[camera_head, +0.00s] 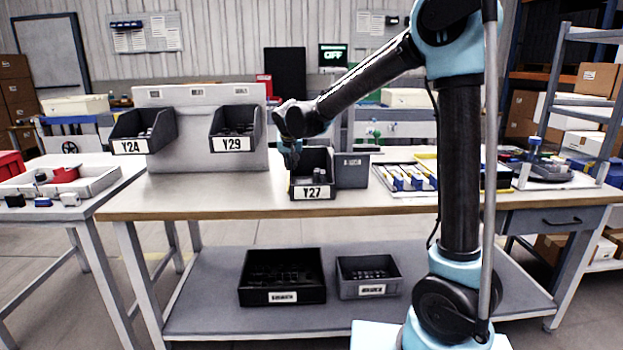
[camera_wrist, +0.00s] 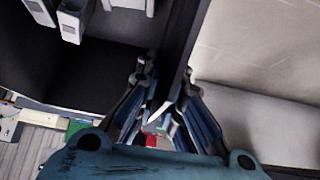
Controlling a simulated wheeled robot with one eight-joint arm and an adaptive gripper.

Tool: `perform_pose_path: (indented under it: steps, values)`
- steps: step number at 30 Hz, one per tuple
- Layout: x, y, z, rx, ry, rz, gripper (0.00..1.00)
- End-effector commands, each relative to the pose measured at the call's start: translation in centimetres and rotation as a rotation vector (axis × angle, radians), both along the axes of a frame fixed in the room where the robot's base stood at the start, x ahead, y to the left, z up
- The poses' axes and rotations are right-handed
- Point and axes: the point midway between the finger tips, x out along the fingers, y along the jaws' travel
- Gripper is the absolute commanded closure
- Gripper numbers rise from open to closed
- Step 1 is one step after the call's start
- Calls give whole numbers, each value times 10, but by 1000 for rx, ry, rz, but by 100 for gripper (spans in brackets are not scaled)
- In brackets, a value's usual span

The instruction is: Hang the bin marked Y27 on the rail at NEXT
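The bin marked Y27 (camera_head: 313,192) is a dark open bin standing upright on the workbench, its white label facing front. My gripper (camera_head: 290,160) is at its upper left side. In the wrist view, my gripper (camera_wrist: 167,78) has its fingers spread on both sides of a dark bin wall (camera_wrist: 178,45); a firm grip is not visible. Grey parts (camera_wrist: 72,20) lie inside the bin. The grey rail panel (camera_head: 200,97) stands at the back left, with bins Y24 (camera_head: 143,130) and Y29 (camera_head: 236,128) hung on it. Its small upper labels are unreadable, so I cannot pick out NEXT.
A grey bin (camera_head: 352,171) stands close right of Y27. A tray of blue and white items (camera_head: 405,177) lies further right. Two bins, one black (camera_head: 282,276) and one grey (camera_head: 369,276), sit on the lower shelf. The benchtop in front of the panel is clear.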

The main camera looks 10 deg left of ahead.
Motion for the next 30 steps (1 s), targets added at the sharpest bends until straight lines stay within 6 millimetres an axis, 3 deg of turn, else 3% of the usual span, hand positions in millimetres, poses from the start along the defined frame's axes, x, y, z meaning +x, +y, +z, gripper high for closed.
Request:
perform_pose_path:
  steps: [12, 30]
  values:
    - [0, 0, 2, 0, 0, 0, 100]
    - [0, 0, 20, 0, 0, 0, 100]
